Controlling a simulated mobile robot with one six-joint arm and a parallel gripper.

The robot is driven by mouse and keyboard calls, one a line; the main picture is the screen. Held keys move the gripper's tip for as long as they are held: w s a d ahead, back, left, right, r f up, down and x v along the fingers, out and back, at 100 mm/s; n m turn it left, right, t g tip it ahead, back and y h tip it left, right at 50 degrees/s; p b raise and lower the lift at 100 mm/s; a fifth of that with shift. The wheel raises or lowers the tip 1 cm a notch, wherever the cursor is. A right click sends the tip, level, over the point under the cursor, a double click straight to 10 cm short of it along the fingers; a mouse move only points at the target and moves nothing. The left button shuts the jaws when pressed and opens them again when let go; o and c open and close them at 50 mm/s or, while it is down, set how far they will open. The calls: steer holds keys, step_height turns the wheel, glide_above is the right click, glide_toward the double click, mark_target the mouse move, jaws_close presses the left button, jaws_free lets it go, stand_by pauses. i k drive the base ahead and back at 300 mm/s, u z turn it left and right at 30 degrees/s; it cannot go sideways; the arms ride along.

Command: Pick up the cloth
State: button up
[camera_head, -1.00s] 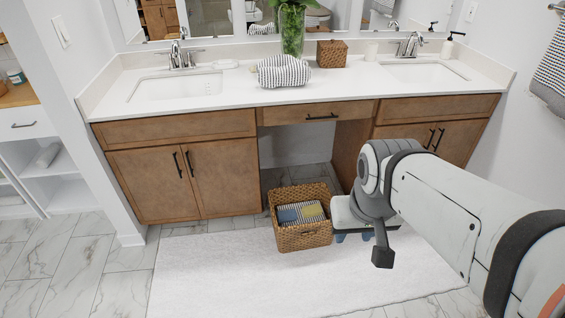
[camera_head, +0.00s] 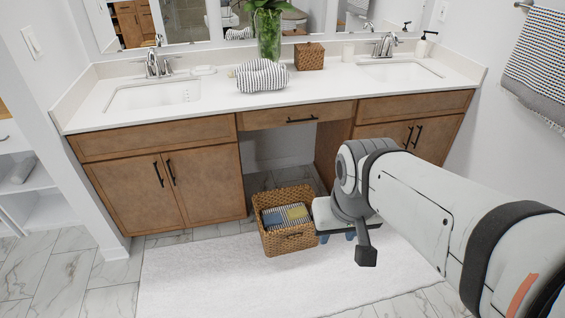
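Several cloths are in view, and I cannot tell which one is meant. A rolled striped cloth (camera_head: 261,76) lies on the counter between the two sinks. Folded striped, blue and yellow cloths (camera_head: 285,216) lie in a woven basket (camera_head: 292,243) on the floor. A striped towel (camera_head: 540,62) hangs from a bar at the upper right. My gripper (camera_head: 338,238) is low over the rug, just right of the basket, partly hidden by my own wrist. Its two small blue tips show apart, with nothing visible between them.
The wooden vanity (camera_head: 195,185) has an open knee space behind the basket. On the white counter (camera_head: 215,108) stand a plant vase (camera_head: 269,38), a small woven box (camera_head: 309,57) and a soap dispenser (camera_head: 422,46). The white rug (camera_head: 215,280) is clear at the left.

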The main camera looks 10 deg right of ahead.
mark_target(293, 214)
steer(key=u, duration=0.65)
steer(key=k, duration=1.1)
steer(key=u, duration=0.9)
steer(key=i, duration=1.9)
steer(key=z, duration=1)
steer(key=i, duration=1.3)
steer(key=z, duration=1.35)
steer(key=i, duration=0.7)
steer(key=z, duration=0.4)
steer(key=k, duration=0.6)
steer(key=z, duration=0.05)
